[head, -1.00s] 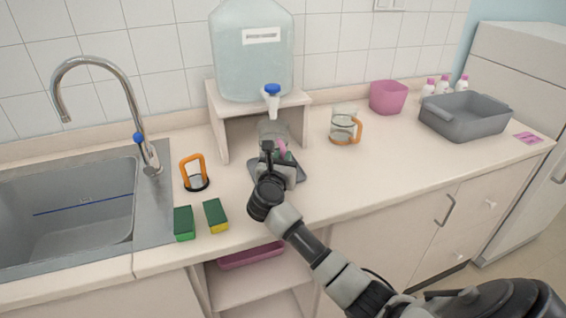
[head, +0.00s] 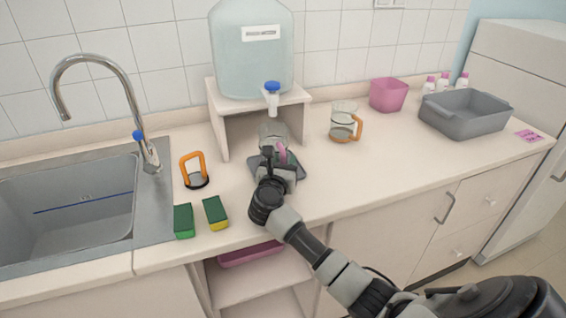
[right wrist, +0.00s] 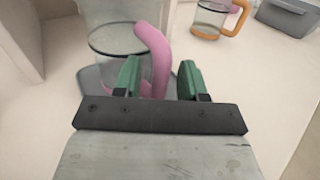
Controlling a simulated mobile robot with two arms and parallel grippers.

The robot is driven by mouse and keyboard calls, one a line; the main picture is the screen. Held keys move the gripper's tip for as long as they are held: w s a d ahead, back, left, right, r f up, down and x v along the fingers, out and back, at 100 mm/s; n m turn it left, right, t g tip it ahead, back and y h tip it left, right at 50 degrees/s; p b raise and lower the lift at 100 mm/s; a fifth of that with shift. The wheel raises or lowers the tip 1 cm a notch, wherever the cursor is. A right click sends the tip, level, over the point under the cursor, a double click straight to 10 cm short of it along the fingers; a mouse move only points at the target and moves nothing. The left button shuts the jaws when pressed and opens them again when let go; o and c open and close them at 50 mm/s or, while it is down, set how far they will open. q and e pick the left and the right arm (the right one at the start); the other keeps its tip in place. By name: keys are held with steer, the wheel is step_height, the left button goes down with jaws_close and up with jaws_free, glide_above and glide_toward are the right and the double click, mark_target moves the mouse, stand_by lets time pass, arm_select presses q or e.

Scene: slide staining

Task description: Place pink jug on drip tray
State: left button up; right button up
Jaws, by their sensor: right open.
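The pink jug, a clear jug with a pink handle, stands on the drip tray under the dispenser tap. Its glass body (head: 271,134) shows in the head view, partly hidden by my right gripper. In the right wrist view the jug (right wrist: 112,40) is upright, with its pink handle (right wrist: 153,55) towards the gripper. The dark grey drip tray (head: 296,172) lies flat on the counter. My right gripper (right wrist: 162,75) is open, its green fingers on either side of the handle's lower part; I cannot tell whether they touch it. My left gripper is not in view.
A water dispenser (head: 252,50) stands on a raised stand (head: 224,130) behind the jug. A jug with an orange handle (head: 343,122) is to the right. An orange-handled item (head: 194,170) and two sponges (head: 214,212) are left. Counter space at right front is clear.

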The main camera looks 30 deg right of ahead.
steer(key=b+v, duration=0.2)
steer(key=v, duration=1)
steer(key=shift+s+r, duration=0.1)
steer(key=shift+r, duration=0.05)
stand_by(0.9)
